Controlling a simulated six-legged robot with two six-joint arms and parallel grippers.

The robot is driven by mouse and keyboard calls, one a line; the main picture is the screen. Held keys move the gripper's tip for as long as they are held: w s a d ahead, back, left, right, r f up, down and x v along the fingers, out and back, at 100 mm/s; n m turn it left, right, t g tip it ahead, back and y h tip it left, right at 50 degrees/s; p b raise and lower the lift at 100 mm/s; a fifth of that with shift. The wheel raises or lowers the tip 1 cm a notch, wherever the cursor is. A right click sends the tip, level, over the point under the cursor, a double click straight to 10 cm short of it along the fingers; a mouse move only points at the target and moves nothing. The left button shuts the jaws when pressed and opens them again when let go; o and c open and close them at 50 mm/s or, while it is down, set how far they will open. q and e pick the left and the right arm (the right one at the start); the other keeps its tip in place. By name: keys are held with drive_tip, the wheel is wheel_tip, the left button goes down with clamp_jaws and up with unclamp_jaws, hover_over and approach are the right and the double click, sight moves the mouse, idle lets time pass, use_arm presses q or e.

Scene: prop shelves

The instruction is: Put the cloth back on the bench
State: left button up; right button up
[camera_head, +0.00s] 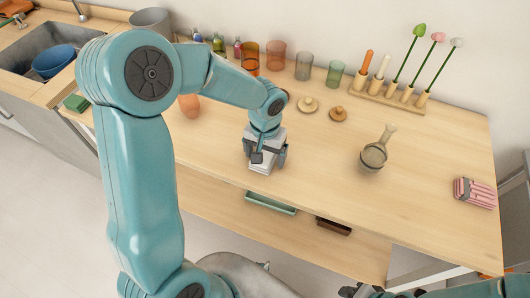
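A small pale grey-white folded cloth (261,169) is at the middle of the wooden bench (320,180), near its front edge. My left gripper (267,159) points down over it, with its dark fingers on either side, and appears shut on it. The gripper hides most of the cloth, and I cannot tell whether it touches the bench top. My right gripper (368,291) shows only in part at the bottom edge, away from the bench; its fingers are not clear.
Coloured glasses (276,55) and a wooden rack (387,95) line the back. A sink with a blue bowl (54,61) is left. Bench space right of the cloth is clear.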

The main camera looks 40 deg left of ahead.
sight(265, 155)
use_arm(q)
wheel_tip(265, 155, up, 12)
drive_tip(key=shift+r+p, duration=0.2)
drive_tip(key=shift+p, duration=0.2)
idle(0.3)
drive_tip(key=shift+s+f, duration=0.1)
drive_tip(key=shift+s, duration=0.1)
